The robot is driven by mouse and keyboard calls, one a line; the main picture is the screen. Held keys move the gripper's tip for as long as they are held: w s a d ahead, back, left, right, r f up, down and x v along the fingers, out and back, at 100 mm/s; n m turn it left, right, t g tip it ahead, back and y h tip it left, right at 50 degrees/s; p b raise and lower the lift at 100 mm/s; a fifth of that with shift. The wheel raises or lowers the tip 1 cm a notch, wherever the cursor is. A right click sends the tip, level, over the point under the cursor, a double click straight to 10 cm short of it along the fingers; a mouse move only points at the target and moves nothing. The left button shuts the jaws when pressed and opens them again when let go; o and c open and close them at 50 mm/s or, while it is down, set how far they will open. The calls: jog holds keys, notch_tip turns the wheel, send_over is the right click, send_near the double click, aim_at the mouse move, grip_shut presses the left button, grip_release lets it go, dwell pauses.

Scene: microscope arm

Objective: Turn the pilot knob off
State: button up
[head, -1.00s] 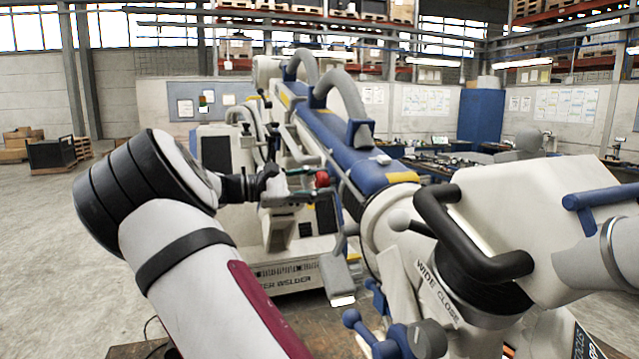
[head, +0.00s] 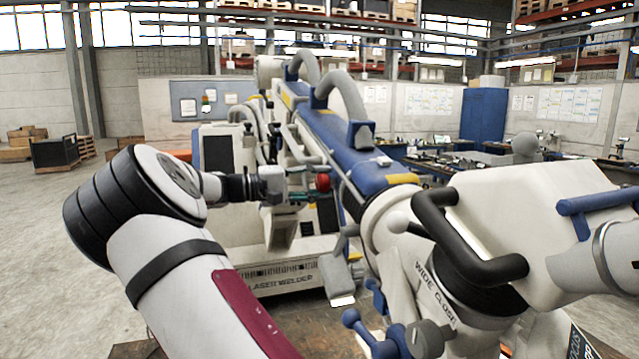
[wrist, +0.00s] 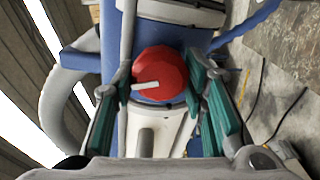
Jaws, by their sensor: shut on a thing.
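The pilot knob (wrist: 159,74) is round and red with a white pointer bar, which lies nearly level and points left in the wrist view. In the head view the knob (head: 322,182) shows small, beside the long blue and white microscope arm. My gripper (wrist: 161,88) has teal-padded fingers on both sides of the knob and is shut on it. In the head view my gripper (head: 303,187) reaches the knob from the left. The knob's far side is hidden.
The blue and white arm (head: 340,145) runs behind the knob. A black handle (head: 475,255) and a white housing stand at the right. A grey pipe (wrist: 60,105) curves left of the knob in the wrist view. Open floor (head: 45,230) lies at the left.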

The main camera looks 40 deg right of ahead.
jog(key=shift+m, duration=0.6)
jog(key=o, duration=1.2)
jog(key=shift+c, duration=0.2)
jog(key=shift+a, duration=0.1)
jog(key=v, duration=1.2)
